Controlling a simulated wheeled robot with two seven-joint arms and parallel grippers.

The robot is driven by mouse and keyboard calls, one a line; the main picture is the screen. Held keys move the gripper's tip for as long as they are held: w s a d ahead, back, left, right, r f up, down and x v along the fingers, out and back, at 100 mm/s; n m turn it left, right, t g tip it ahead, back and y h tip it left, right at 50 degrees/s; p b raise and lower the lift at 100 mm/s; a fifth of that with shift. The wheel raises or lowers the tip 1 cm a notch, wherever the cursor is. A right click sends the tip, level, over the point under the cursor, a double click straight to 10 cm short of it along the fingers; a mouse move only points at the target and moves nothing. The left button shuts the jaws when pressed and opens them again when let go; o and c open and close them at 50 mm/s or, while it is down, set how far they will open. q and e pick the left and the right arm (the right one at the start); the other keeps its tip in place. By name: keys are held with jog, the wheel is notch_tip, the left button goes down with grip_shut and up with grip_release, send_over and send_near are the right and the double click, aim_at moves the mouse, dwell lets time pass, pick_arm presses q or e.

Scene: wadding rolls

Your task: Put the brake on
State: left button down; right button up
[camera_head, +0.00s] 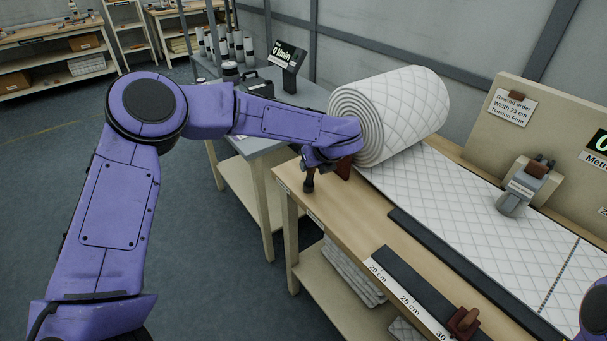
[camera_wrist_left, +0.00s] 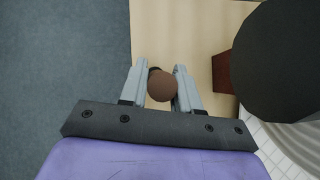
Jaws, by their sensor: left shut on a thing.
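A thick roll of white quilted wadding (camera_head: 405,108) stands at the left end of the bench, and its sheet runs right along the bench top. My left gripper (camera_head: 313,162) is at the bench's left corner, beside the roll's near end. In the left wrist view its two grey fingers are closed around a brown round knob (camera_wrist_left: 162,86). This looks like the brake lever's knob, but the label is not visible. A dark stem (camera_head: 309,183) hangs below the gripper in the head view. My right gripper is out of view; only a purple arm part shows at the right edge.
A dark red bracket (camera_head: 343,167) stands by the roll's end. A ruler strip (camera_head: 409,300) with a red-brown slider (camera_head: 463,322) lies along the bench's front. A grey clamp-like device (camera_head: 524,188) sits on the sheet. A side table (camera_head: 262,141) with a display (camera_head: 287,60) stands behind.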

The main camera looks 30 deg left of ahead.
pick_arm(q)
jog(key=shift+s+d+f+t+y+b, duration=0.3)
jog(key=shift+d+y+b, duration=0.3)
jog(key=shift+b, duration=0.6)
jog(key=shift+s+d+f+t+y+b, duration=0.2)
jog(key=shift+d+t+y+b, duration=0.25)
jog(key=shift+y+b, duration=0.55)
jog(key=shift+s+d+f+t+y+b, duration=0.25)
jog(key=shift+d+t+y+b, duration=0.2)
jog(key=shift+b, duration=0.95)
jog(key=c, duration=0.9)
grip_release()
jog(key=shift+d, duration=0.1)
jog(key=shift+r, duration=0.1)
jog(key=shift+r, duration=0.1)
jog(key=p+v, duration=0.2)
jog(key=v, duration=0.8)
jog(key=shift+s+d, duration=0.1)
jog(key=shift+d, duration=0.15)
